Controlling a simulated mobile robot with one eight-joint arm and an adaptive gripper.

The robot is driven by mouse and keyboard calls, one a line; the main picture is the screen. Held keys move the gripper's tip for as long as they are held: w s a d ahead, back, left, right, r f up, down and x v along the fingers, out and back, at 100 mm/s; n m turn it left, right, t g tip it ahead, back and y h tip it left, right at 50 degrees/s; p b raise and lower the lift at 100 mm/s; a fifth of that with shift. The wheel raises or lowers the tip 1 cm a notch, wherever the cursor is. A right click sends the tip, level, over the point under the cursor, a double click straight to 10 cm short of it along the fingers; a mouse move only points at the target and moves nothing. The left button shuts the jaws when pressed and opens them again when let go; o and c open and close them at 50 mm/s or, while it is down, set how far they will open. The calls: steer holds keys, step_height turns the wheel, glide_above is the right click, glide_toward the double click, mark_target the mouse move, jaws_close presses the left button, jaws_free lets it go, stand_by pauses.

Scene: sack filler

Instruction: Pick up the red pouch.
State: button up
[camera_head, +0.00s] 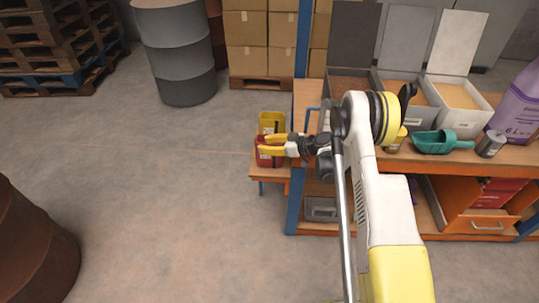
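The red pouch (268,160) is on a small low wooden stand at the left end of the workbench. My gripper (266,144), with yellow fingers, reaches it from the right. The fingers are apart, one behind the other, and red shows between and below them. They overlap the pouch's upper part and hide some of it. I cannot tell whether they touch or press on it.
A yellow container (271,122) stands right behind the pouch. The workbench (400,160) holds open bins (455,95), a teal scoop (440,142) and a purple jug (515,105). A grey drum (175,50) stands back left.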

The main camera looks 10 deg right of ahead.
jaws_close()
